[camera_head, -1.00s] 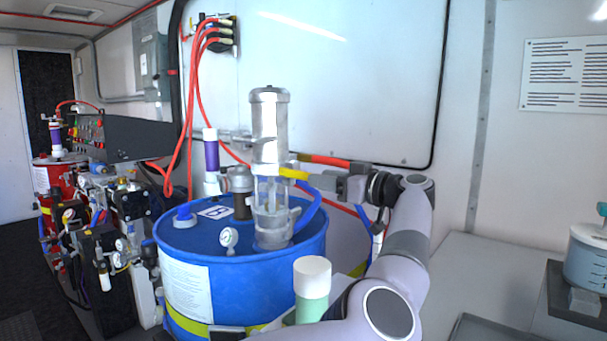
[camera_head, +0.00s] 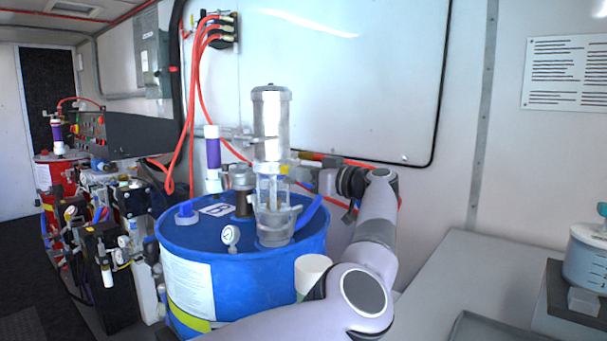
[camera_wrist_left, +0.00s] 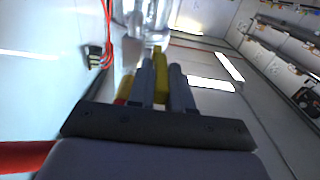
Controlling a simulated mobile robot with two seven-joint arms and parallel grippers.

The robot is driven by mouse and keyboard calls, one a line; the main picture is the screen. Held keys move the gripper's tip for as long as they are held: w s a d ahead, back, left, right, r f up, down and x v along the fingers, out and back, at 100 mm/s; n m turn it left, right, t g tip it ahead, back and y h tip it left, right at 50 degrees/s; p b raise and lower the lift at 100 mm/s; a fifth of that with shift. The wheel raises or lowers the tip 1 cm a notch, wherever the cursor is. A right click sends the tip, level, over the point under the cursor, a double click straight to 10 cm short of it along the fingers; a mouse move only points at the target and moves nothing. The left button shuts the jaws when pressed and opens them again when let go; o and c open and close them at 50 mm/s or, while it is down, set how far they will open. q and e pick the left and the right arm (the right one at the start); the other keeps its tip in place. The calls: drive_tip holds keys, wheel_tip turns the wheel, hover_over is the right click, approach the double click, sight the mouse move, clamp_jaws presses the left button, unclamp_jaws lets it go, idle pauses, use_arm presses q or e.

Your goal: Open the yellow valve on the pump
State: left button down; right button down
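The pump (camera_head: 270,125) is a silver cylinder with a clear lower part, standing upright on a blue drum (camera_head: 245,265). Its yellow valve handle (camera_head: 283,170) shows only as a small yellow patch at the pump's right side. My left gripper (camera_head: 303,175) is there, right of the pump, partly hidden behind it and a blue part. In the left wrist view the yellow valve handle (camera_wrist_left: 161,78) lies between the two grey fingers of my left gripper (camera_wrist_left: 162,82), which are closed around it. The pump (camera_wrist_left: 148,18) is just beyond the fingertips. My right gripper is out of view.
Red hoses (camera_head: 194,110) hang from a wall fitting left of the pump. A purple-and-white cylinder (camera_head: 213,155) and a gauge (camera_head: 230,236) are on the drum. My left arm crosses in front of a white-topped container (camera_head: 311,272). A grey counter (camera_head: 465,275) is at right.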

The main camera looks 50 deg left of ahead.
use_arm(q)
drive_tip(key=shift+f+y+p, duration=0.35)
drive_tip(key=shift+f+y, duration=0.05)
drive_tip(key=shift+y, duration=0.2)
drive_tip(key=shift+f+y, duration=0.25)
drive_tip(key=shift+y, duration=0.15)
drive_tip(key=shift+a+f+g+y+b, duration=0.15)
drive_tip(key=shift+f+g+y+b, duration=0.25)
drive_tip(key=shift+y, duration=0.7)
drive_tip(key=c, duration=1.1)
unclamp_jaws()
